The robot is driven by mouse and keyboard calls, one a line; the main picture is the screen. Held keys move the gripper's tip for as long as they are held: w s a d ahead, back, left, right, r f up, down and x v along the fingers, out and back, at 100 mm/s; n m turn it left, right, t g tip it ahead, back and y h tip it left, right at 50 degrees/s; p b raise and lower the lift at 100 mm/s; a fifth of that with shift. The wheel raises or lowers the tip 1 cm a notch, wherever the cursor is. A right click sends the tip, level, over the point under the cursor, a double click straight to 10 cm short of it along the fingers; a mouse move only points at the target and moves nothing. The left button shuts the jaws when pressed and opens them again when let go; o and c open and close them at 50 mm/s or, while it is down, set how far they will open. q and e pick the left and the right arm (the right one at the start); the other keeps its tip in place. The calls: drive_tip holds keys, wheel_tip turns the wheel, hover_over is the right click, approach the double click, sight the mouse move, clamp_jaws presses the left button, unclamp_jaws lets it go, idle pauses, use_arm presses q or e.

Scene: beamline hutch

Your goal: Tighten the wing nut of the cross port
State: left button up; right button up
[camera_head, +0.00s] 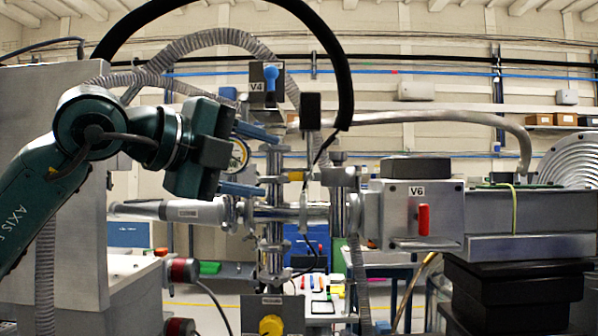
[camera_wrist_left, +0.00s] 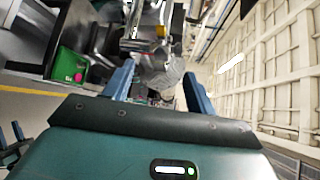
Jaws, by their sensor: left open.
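The metal cross port (camera_head: 272,214) stands in the middle of the head view, with horizontal tubes to its left and right and a vertical tube through it. Its wing nut is too small to make out surely. A small orange-yellow part (camera_head: 297,175) shows on the pipework just above and right of it. My left gripper (camera_head: 271,165) is open, its two blue fingers one above the other, pointing right, at the upper left of the cross. In the left wrist view the open fingers (camera_wrist_left: 158,69) point toward blurred shiny pipework (camera_wrist_left: 150,42); nothing shows held. My right gripper is not in view.
A V4 valve (camera_head: 265,86) stands above the fingers. A round dial gauge (camera_head: 238,155) is partly hidden behind my gripper. The V6 gate valve (camera_head: 422,212) with a red handle is at right. A black hose (camera_head: 343,75) arches overhead. A green bin (camera_wrist_left: 68,63) shows in the wrist view.

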sight(309, 177)
use_arm(q)
drive_tip(key=p+x, duration=0.1)
drive_tip(key=x, duration=0.6)
drive_tip(key=shift+w+d, duration=0.15)
drive_tip(key=shift+d, duration=0.1)
drive_tip(key=shift+w+d+f, duration=0.2)
drive_tip(key=shift+w+d, duration=0.1)
drive_tip(key=shift+w, duration=0.05)
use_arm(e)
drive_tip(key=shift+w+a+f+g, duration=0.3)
